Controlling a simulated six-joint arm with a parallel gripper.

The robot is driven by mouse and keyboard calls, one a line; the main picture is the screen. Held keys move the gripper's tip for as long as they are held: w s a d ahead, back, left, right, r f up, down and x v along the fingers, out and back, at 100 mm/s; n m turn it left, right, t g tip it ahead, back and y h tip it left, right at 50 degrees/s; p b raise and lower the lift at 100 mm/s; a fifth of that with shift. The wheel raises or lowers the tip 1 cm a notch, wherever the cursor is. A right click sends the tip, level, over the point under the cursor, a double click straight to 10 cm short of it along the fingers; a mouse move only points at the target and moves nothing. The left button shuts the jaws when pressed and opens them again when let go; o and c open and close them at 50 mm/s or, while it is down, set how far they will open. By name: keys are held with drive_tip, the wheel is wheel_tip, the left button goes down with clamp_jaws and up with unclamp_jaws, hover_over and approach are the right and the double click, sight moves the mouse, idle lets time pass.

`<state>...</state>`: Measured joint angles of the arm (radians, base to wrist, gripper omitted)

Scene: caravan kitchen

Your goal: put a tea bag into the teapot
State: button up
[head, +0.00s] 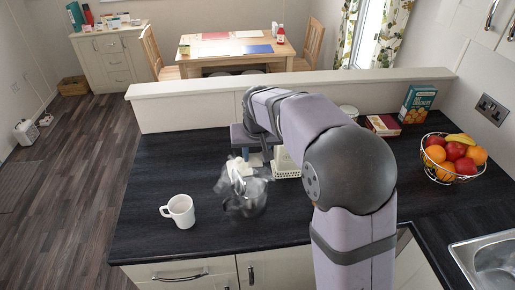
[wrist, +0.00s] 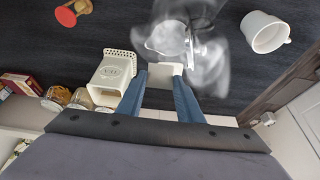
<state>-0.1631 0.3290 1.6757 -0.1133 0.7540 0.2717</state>
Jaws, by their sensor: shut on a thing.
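My gripper (head: 254,157) is over the counter, just behind the teapot in the head view. In the wrist view its two blue fingers (wrist: 165,84) are shut on a pale, flat tea bag (wrist: 165,71). The shiny metal-looking teapot (head: 250,202) stands on the dark counter amid pale steam. It also shows in the wrist view (wrist: 168,39), just beyond the tea bag. The steam blurs its outline and opening. From these views I cannot tell the bag's height over the pot.
A cream caddy (wrist: 112,76) stands beside the fingers. A white mug (head: 180,211) is left of the teapot. An orange sand timer (wrist: 73,12) and jars (wrist: 78,99) show in the wrist view. A fruit basket (head: 453,158) is at the right, near the sink (head: 486,262).

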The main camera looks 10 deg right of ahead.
drive_tip(key=shift+f, duration=0.15)
wheel_tip(320, 180, down, 6)
drive_tip(key=b, duration=0.5)
drive_tip(key=o, duration=1.1)
drive_tip(key=shift+c, duration=0.2)
drive_tip(key=shift+r, duration=0.2)
drive_tip(key=shift+b+v, duration=1)
drive_tip(key=shift+v, duration=2.65)
